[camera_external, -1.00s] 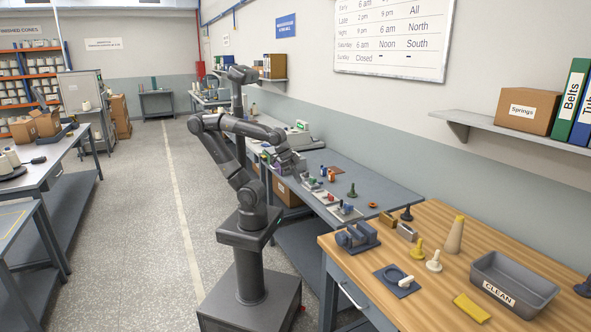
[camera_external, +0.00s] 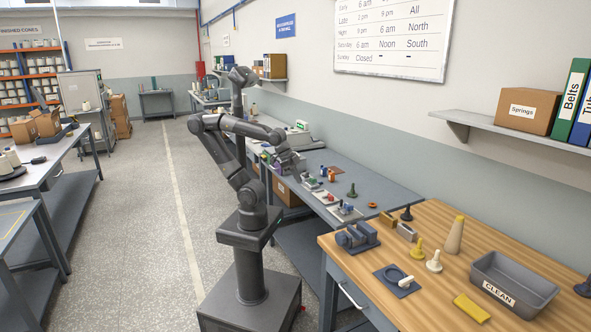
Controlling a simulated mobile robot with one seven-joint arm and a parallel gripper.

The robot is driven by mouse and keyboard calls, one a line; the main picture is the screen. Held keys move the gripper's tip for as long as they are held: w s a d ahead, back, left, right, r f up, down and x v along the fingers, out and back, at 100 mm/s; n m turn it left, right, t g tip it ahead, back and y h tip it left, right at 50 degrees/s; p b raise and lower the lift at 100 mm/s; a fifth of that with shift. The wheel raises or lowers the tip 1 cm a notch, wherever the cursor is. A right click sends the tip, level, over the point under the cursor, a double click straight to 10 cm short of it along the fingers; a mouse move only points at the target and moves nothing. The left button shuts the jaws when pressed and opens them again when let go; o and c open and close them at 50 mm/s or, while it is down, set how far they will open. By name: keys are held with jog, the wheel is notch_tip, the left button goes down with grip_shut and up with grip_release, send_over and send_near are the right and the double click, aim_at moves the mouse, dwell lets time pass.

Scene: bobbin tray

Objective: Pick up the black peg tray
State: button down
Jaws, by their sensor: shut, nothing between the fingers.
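My gripper (camera_external: 298,172) hangs at the end of my bent arm over the near-left side of the long blue-grey bench (camera_external: 375,187). It is small in this view, and its fingers look shut and empty. Several small trays with coloured pieces lie on the bench to the right of it. I cannot make out for certain which tray is the black peg tray; part of the bench is hidden behind my wrist.
A green spool-like piece (camera_external: 351,191) stands on the bench. The aisle floor (camera_external: 130,240) left of me is clear.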

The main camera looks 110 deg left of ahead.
jog(key=shift+c, duration=2.1)
grip_release()
jog(key=w+a+r+n, duration=0.1)
jog(key=w+r, duration=0.1)
jog(key=w, duration=0.4)
jog(key=w+a+r, duration=0.2)
jog(key=w, duration=0.4)
jog(key=n+g+y, duration=0.1)
jog(key=n+y, duration=0.1)
jog(key=n, duration=0.1)
send_over(407, 212)
jog(key=s+d, duration=0.1)
jog(key=s, duration=0.2)
notch_tip(407, 212, down, 14)
jog(key=shift+n, duration=0.3)
jog(key=x, duration=0.6)
jog(key=shift+s+f, duration=0.1)
jog(key=shift+s, duration=0.15)
jog(key=shift+s+x, duration=0.15)
jog(key=shift+x, duration=1.2)
jog(key=shift+s+x, duration=0.15)
jog(key=shift+x, duration=1.15)
